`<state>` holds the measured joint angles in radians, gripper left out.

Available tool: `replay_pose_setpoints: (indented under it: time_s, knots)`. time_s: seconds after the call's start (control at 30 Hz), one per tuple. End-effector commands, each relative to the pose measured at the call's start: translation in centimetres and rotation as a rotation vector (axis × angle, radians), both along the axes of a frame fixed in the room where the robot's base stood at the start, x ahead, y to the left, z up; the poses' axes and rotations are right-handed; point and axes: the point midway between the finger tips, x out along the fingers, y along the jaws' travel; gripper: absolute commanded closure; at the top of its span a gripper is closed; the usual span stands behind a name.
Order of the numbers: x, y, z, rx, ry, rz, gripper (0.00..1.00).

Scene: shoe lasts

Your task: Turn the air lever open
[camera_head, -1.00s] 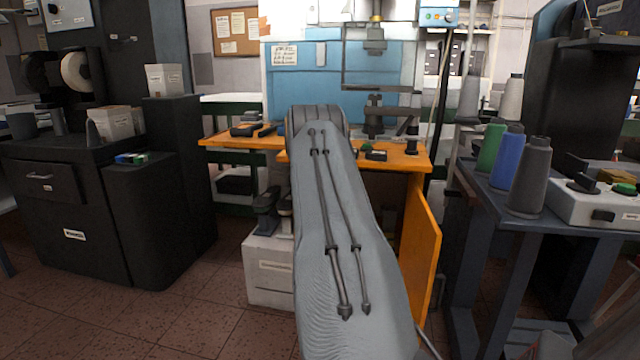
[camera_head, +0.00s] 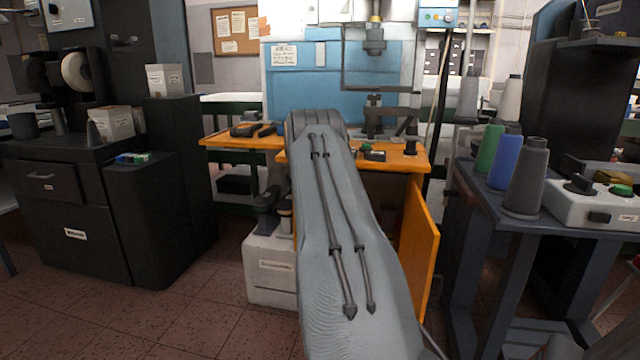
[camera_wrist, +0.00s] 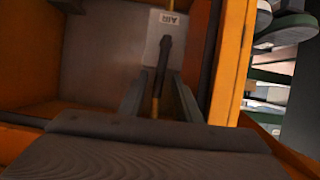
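In the wrist view, a dark air lever (camera_wrist: 163,60) stands lengthwise in front of a pale plate marked AIR (camera_wrist: 170,22), inside an orange-framed cabinet. Part of a thin yellowish pipe shows above the plate and near the lever's lower end. My gripper (camera_wrist: 162,74) reaches in with one grey finger on each side of the lever. The fingers are apart, and gaps seem to show between them and the lever, so contact cannot be made out. In the head view my grey arm hides the gripper and the lever.
The orange bench (camera_head: 405,160) has an open orange door (camera_head: 420,250) at its right. A white box (camera_head: 270,268) stands at its left foot. A dark table with thread cones (camera_head: 526,180) is at right, a black cabinet (camera_head: 70,205) at left.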

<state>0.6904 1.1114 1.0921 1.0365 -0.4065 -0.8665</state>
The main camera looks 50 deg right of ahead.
Motion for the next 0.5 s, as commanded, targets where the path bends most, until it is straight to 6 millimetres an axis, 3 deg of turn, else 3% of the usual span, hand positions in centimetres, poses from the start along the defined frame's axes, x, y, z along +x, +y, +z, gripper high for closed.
replay_pose_setpoints:
  time_s: [0.23,0.5]
  knots:
    - [-0.5,0.7,0.4,0.002,0.001,0.0,0.69]
    - [-2.4,3.7,1.9,0.001,0.002,-0.002,0.69]
